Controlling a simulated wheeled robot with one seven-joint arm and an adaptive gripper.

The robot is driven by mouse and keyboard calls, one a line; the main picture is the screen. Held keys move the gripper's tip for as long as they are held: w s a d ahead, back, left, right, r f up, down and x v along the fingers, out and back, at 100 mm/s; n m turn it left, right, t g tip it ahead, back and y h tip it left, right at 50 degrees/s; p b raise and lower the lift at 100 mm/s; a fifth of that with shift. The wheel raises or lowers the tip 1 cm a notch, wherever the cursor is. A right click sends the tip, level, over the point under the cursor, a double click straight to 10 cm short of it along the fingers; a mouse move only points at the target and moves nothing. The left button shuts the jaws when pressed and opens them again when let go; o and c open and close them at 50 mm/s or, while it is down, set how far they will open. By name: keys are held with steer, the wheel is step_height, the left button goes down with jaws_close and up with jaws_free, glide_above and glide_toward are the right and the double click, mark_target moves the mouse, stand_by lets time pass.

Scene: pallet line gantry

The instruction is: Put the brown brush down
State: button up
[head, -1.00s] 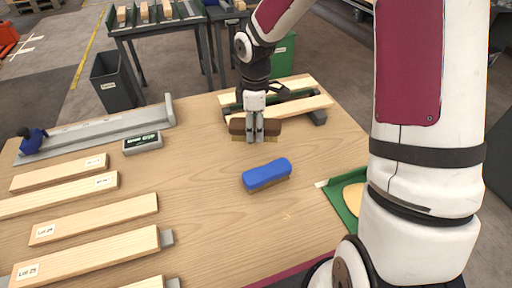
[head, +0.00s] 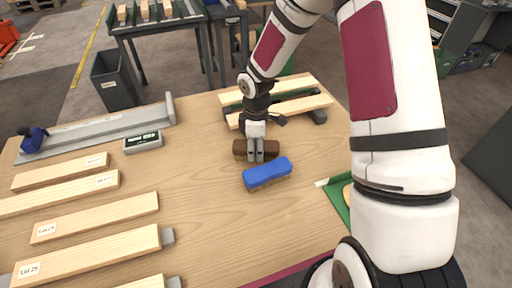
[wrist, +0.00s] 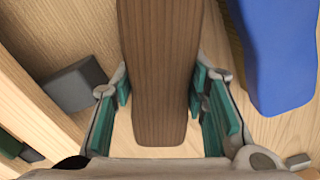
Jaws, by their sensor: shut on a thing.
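The brown brush (head: 241,149) is in my gripper (head: 256,158), just behind the blue brush on the wooden table. In the wrist view the brown brush (wrist: 160,70) lies between the two teal-padded fingers of my gripper (wrist: 163,110), which is shut on it. Its bristles are hidden, and I cannot tell whether it touches the tabletop. The blue brush (head: 267,173) rests on the table close in front of it and shows at the right of the wrist view (wrist: 275,55).
Wooden slats on a dark frame (head: 290,105) lie behind my gripper. Labelled boards (head: 95,218) and a small display box (head: 143,141) are on the left. A green dustpan (head: 337,200) is at the right edge. The table's front middle (head: 220,235) is clear.

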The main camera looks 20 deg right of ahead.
steer(key=shift+f, duration=0.15)
steer(key=o, duration=1.2)
step_height(320, 180, up, 12)
steer(key=r, duration=0.1)
steer(key=s+d+r+m+t+h, duration=0.1)
steer(key=s+r+m+t+h, duration=0.15)
steer(key=s+r+m, duration=0.8)
steer(key=shift+s+a+r+m+t+y, duration=0.15)
steer(key=shift+s+r+m+t+y, duration=0.3)
steer(key=shift+s+r, duration=1.45)
steer(key=shift+s+a+r+m+t+y, duration=0.1)
steer(key=shift+s+r+m+t+y, duration=0.65)
steer(key=shift+s, duration=2)
steer(key=shift+s+a+r+m+t+y, duration=0.15)
steer(key=shift+s+r+m, duration=0.2)
steer(key=shift+s+r, duration=1.65)
steer(key=shift+s+f, duration=0.35)
steer(key=shift+f, duration=0.05)
